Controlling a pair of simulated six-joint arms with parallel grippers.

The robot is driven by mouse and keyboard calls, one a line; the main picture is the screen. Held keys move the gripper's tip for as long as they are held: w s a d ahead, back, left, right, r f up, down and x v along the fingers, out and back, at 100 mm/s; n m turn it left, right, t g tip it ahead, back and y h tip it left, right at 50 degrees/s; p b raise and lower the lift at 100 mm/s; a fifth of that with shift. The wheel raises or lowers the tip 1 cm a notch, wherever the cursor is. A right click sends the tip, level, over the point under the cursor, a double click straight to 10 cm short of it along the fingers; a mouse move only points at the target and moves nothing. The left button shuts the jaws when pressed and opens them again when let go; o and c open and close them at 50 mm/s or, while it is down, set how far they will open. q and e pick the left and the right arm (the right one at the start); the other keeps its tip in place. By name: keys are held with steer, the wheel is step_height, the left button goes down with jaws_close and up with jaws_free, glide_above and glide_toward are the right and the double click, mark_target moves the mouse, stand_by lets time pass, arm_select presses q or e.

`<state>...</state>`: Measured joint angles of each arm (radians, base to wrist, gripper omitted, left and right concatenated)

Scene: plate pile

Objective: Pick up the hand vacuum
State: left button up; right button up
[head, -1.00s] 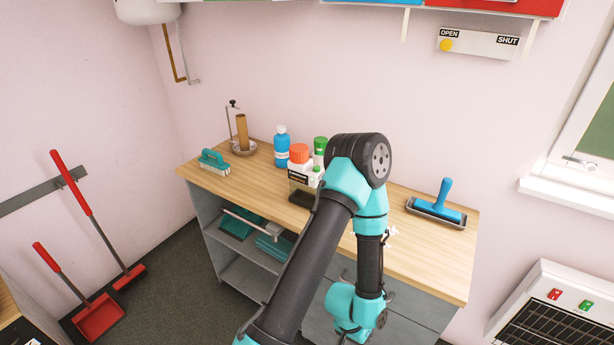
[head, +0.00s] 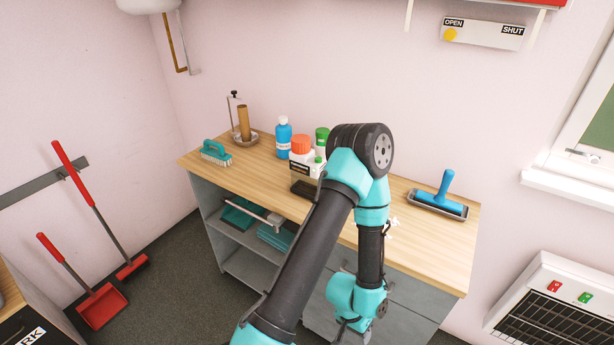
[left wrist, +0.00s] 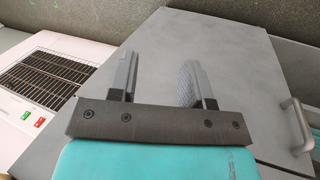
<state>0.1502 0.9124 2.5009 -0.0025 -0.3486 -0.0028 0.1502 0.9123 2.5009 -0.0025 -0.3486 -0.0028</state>
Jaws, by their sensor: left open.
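I cannot make out a hand vacuum in either view. My left arm covers the middle of the wooden bench top (head: 420,245); a small whitish thing (head: 393,224) shows just at its right edge, too hidden to name. My left gripper (left wrist: 158,65) is open and empty in the left wrist view, its two grey fingers apart in front of a plain grey cabinet panel (left wrist: 230,60). In the head view its wrist hangs low before the bench front, and the fingers are not clear. My right gripper is not seen.
On the bench stand a teal brush (head: 215,152), a blue bottle (head: 283,138), an orange-capped container (head: 301,150), a dark block (head: 303,189) and a blue-handled tool (head: 445,188) on a tray. A heater (head: 555,310) is at right. A red dustpan (head: 102,306) is at left.

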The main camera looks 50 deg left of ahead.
arm_select(q)
steer(key=o, duration=0.9)
